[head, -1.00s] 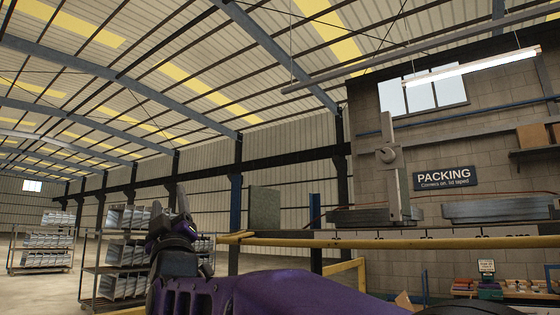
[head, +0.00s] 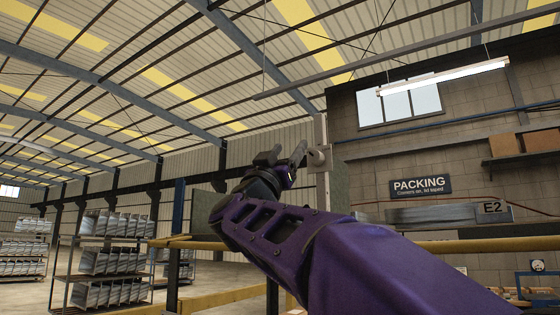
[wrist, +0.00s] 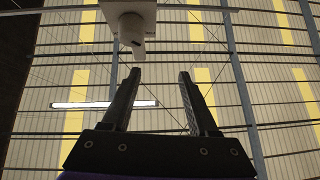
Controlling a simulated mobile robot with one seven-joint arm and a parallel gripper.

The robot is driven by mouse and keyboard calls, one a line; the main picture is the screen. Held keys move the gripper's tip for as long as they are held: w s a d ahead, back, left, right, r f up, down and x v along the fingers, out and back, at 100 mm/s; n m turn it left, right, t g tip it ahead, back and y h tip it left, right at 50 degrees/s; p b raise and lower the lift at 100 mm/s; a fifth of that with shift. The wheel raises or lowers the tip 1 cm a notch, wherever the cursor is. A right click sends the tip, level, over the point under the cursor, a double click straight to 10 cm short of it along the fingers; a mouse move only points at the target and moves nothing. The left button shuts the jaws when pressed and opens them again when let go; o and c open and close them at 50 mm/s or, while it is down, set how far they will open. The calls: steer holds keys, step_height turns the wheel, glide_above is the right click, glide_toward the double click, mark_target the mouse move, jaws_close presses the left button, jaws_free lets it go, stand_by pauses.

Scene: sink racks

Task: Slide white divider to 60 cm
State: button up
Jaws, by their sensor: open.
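The white divider (head: 322,188) is a pale upright plate with a round knob (head: 316,158) on its face, right of my gripper in the head view. My gripper (head: 281,154) is raised and open, its fingers pointing up, with nothing between them. In the wrist view the divider (wrist: 145,10) and its knob (wrist: 131,27) are at the top, beyond the fingertips (wrist: 160,73) and a little left of the middle between them. The fingers appear apart from the knob. My arm hides the divider's lower end and the scale markings.
A yellow rail (head: 440,247) runs across behind my arm. Metal sinks with an E2 label (head: 492,208) stand right of the divider. A PACKING sign (head: 420,186) hangs on the block wall. Racks of sinks (head: 115,258) stand at left. The air above the gripper is clear.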

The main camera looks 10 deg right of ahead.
mark_target(318, 122)
steer(key=w+d+r+p, duration=0.1)
steer(key=d+r+p, duration=0.1)
steer(key=w+d+r+h+p, duration=0.1)
steer(key=d+r+p, duration=0.2)
steer(key=w+d+r+g+h+p, duration=0.1)
steer(key=d+r+p, duration=0.2)
steer(key=shift+w+r+m, duration=0.15)
steer(key=shift+r+m, duration=0.1)
steer(key=shift+m, duration=0.05)
steer(key=shift+w+d+r+p, duration=0.5)
steer(key=shift+w+d+p, duration=0.05)
steer(key=shift+d+p, duration=0.1)
jaws_close()
stand_by(0.9)
